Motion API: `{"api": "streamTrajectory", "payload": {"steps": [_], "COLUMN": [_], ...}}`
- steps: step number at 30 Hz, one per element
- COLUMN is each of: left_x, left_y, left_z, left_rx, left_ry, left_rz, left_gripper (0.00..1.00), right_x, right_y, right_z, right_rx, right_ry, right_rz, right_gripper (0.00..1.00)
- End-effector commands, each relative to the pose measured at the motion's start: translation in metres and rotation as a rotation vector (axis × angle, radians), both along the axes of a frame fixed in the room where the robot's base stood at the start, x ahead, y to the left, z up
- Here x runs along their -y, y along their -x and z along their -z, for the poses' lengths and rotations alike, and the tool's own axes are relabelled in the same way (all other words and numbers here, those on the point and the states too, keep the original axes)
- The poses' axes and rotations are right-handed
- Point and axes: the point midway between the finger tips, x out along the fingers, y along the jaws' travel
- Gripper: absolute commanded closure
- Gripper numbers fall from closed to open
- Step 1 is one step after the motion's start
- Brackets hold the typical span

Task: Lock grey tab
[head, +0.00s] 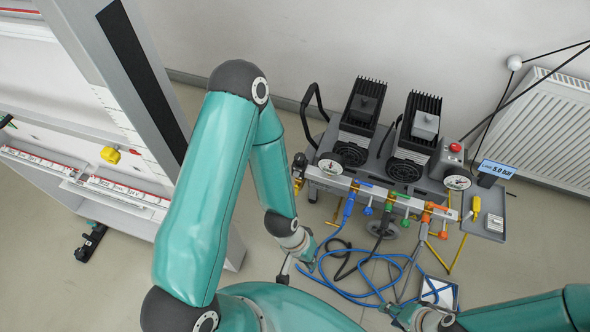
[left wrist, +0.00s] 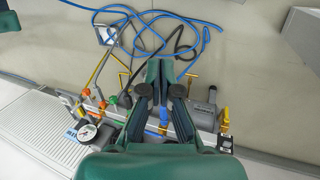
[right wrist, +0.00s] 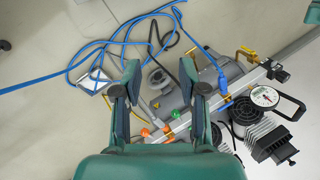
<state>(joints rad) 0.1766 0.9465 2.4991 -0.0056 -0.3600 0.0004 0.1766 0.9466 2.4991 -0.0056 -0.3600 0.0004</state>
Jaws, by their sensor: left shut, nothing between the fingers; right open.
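The pump unit carries a silver manifold rail (head: 335,179) with blue, green and orange fittings along its front. A blue hose connector (head: 348,205) hangs from the rail, with a dark hose beside it. I cannot pick out a grey tab for certain among these small fittings. My left gripper (head: 304,257) is shut and empty, in front of and left of the rail; its fingers (left wrist: 161,95) also show in the left wrist view. My right gripper (head: 410,318) is open and empty, low near the hoses; its spread fingers (right wrist: 160,80) show in the right wrist view.
Blue hoses (head: 340,290) lie looped on the floor in front of the unit. A white tray (head: 440,292) lies near my right gripper. A gauge (head: 331,165), a red button (head: 455,147) and a pressure display (head: 498,168) are on the unit. A radiator (head: 545,130) stands right.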

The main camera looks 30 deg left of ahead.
Motion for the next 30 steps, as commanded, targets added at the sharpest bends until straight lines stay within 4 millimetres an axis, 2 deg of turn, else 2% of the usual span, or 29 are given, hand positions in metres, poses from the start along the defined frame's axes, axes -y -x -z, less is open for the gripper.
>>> {"api": "streamTrajectory", "payload": {"steps": [2,7,8,11,14,18,22,24,27,30], "left_x": [0.0,-0.002,-0.002,-0.011,-0.026,-0.064,-0.116,-0.145,-0.183,-0.21], "left_y": [0.0,-0.009,-0.013,-0.04,-0.081,-0.149,-0.203,-0.224,-0.244,-0.253], "left_z": [0.0,0.007,0.01,0.027,0.046,0.064,0.06,0.052,0.036,0.02], "left_rx": [0.0,0.01,0.014,0.041,0.078,0.137,0.178,0.195,0.21,0.215], "left_ry": [0.0,0.001,0.002,0.005,-0.003,-0.055,-0.151,-0.212,-0.293,-0.353], "left_rz": [0.0,-0.002,-0.001,0.001,0.006,0.015,0.005,-0.01,-0.044,-0.075], "left_gripper": [1.0,1.0,1.0,1.0,1.0,1.0,1.0,1.0,1.0,1.0], "right_x": [0.0,0.0,0.0,0.0,0.0,0.0,0.0,0.0,0.0,0.0], "right_y": [0.0,0.0,0.0,0.0,0.0,0.0,0.0,0.0,0.0,0.0], "right_z": [0.0,0.008,0.013,0.034,0.067,0.12,0.166,0.186,0.208,0.221], "right_rx": [0.0,0.0,0.0,0.0,0.0,0.0,0.0,0.0,0.0,0.0], "right_ry": [0.0,0.0,0.0,0.0,0.0,0.0,0.0,0.0,0.0,0.0], "right_rz": [0.0,0.0,0.0,0.0,0.0,0.0,0.0,0.0,0.0,0.0], "right_gripper": [0.58,0.32,0.31,0.31,0.31,0.31,0.31,0.31,0.31,0.31]}}
